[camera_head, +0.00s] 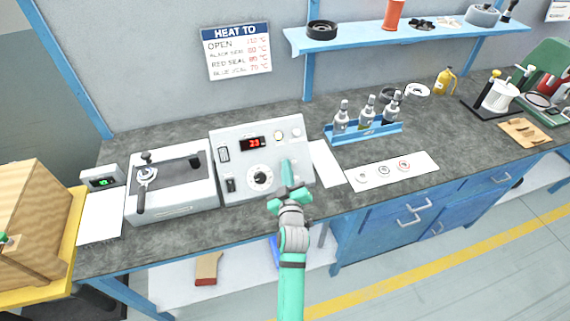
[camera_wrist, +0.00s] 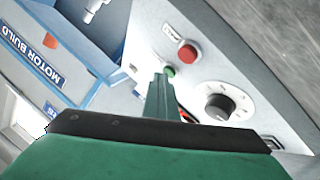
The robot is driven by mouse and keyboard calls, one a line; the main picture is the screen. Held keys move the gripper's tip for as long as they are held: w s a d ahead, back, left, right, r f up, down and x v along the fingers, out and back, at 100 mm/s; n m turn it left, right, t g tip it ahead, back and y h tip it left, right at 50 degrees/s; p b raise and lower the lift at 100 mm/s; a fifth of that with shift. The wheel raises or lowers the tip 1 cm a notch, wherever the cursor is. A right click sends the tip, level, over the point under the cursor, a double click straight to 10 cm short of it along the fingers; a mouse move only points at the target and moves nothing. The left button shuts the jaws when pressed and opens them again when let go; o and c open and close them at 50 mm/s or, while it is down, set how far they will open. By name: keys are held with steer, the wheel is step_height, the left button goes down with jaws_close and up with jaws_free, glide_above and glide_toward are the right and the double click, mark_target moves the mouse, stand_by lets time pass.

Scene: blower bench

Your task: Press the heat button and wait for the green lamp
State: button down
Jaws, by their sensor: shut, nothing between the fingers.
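The grey control box (camera_head: 225,140) stands on the bench, its red display (camera_head: 254,143) reading about 23. Two small round lamps (camera_head: 287,133) at its upper right look pale, neither clearly green. A dark dial (camera_head: 260,177) sits low on its face and also shows in the wrist view (camera_wrist: 216,106). My gripper (camera_head: 286,163) is shut and empty, its fingers over the right part of the panel. In the wrist view the fingertips (camera_wrist: 162,77) are right at a small green button (camera_wrist: 170,71); I cannot tell whether they touch. A red button (camera_wrist: 187,53) is beside it.
A grey device with a lever (camera_head: 172,180) stands left of the box. A bottle rack (camera_head: 365,131) and a white card with rings (camera_head: 392,171) lie to the right. A "HEAT TO" sign (camera_head: 237,50) hangs above. A blue shelf (camera_head: 400,40) overhangs the back.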

steer(key=shift+s+r, duration=0.1)
stand_by(0.3)
steer(key=shift+s+d+r, duration=0.1)
steer(key=shift+s+r, duration=0.25)
steer(key=shift+r, duration=0.1)
steer(key=shift+s+r, duration=0.15)
steer(key=s+r, duration=0.1)
steer(key=s+d+r, duration=0.1)
steer(key=s+r, duration=0.1)
steer(key=shift+s+r, duration=0.15)
stand_by(0.4)
stand_by(0.6)
